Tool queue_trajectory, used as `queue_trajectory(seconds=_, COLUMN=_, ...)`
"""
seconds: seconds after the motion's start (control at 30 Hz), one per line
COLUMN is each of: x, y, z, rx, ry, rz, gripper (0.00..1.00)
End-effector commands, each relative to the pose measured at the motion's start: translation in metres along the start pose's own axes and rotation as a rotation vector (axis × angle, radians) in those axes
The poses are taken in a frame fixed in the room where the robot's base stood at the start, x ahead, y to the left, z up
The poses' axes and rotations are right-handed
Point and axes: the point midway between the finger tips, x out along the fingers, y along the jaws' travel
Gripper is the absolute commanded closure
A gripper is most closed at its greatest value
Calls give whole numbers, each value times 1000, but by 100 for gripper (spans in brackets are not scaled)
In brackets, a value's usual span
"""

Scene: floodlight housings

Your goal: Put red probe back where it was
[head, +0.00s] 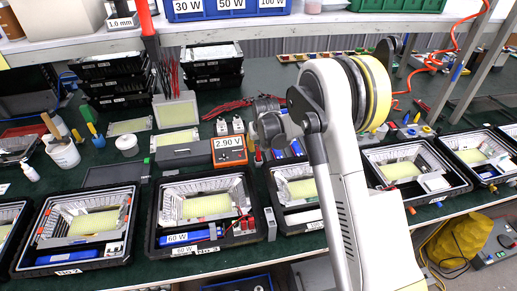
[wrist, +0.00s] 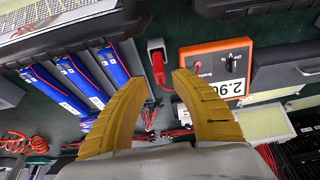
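In the wrist view the red probe (wrist: 158,68) sits upright-looking in a small grey holder (wrist: 155,46) beside the orange meter (wrist: 215,68). My gripper (wrist: 160,82) has its two yellow fingers spread apart. The probe shows in the gap between the fingertips, and I cannot tell whether it is beyond them or level with them. No finger visibly touches it. In the head view the orange meter (head: 229,151) reads 2.90 V. My arm hides much of the area right of it, and my fingers are not clear there.
Blue cylinders or packs (wrist: 75,75) lie left of my fingers in the wrist view. Several floodlight housings line the bench front, one with a blue 60 W pack (head: 188,236). A grey box (head: 183,153) stands left of the meter. Red leads (head: 225,108) lie behind.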

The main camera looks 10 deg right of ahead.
Motion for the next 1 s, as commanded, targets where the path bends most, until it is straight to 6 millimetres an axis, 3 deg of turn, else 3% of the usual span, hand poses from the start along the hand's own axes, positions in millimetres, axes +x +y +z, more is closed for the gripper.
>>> queue_trajectory(seconds=0.03, x=-16, y=0, z=-1, rx=0, ry=0, rz=0, gripper=70)
queue_trajectory(seconds=0.2, x=-54, y=0, z=-1, rx=0, ry=0, rz=0, gripper=70)
queue_trajectory(seconds=0.57, x=-107, y=2, z=2, rx=1, ry=7, rz=0, gripper=70)
queue_trajectory(seconds=0.67, x=-146, y=7, z=8, rx=4, ry=24, rz=1, gripper=70)
queue_trajectory(seconds=0.77, x=-199, y=13, z=24, rx=8, ry=47, rz=1, gripper=70)
queue_trajectory(seconds=0.9, x=-270, y=22, z=62, rx=13, ry=86, rz=3, gripper=70)
queue_trajectory(seconds=1.0, x=-311, y=27, z=97, rx=16, ry=113, rz=5, gripper=70)
